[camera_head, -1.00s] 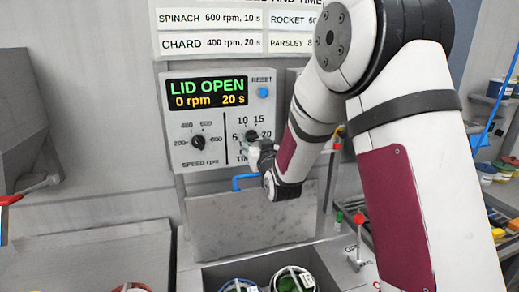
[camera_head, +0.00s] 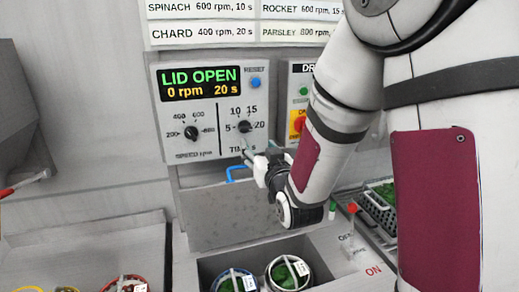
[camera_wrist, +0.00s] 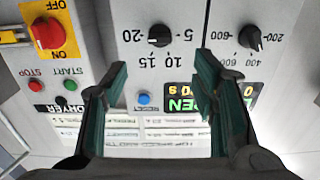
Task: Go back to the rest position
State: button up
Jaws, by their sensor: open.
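My gripper (camera_head: 256,160) is in front of the control panel (camera_head: 162,160), just below and right of the time knob (camera_head: 245,127). In the wrist view my gripper (camera_wrist: 163,78) has its two fingers wide apart with nothing between them. The wrist view shows the panel upside down, with the time knob (camera_wrist: 159,35) beyond the fingertips and apart from them. The display (camera_head: 200,82) reads LID OPEN, 0 rpm, 20 s. The speed knob (camera_head: 191,132) is left of the time knob.
The blue reset button (camera_head: 255,82) is above the time knob. A dryer panel with a red and yellow switch (camera_wrist: 50,34) stands beside it. Below is an open well holding two baskets of greens (camera_head: 288,272). A red-tipped lever (camera_head: 352,209) stands right of the well.

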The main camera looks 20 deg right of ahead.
jog(key=shift+r, duration=0.1)
jog(key=s+r+g, duration=0.3)
jog(key=s+g, duration=0.9)
jog(key=s, duration=2)
jog(key=shift+s, duration=0.1)
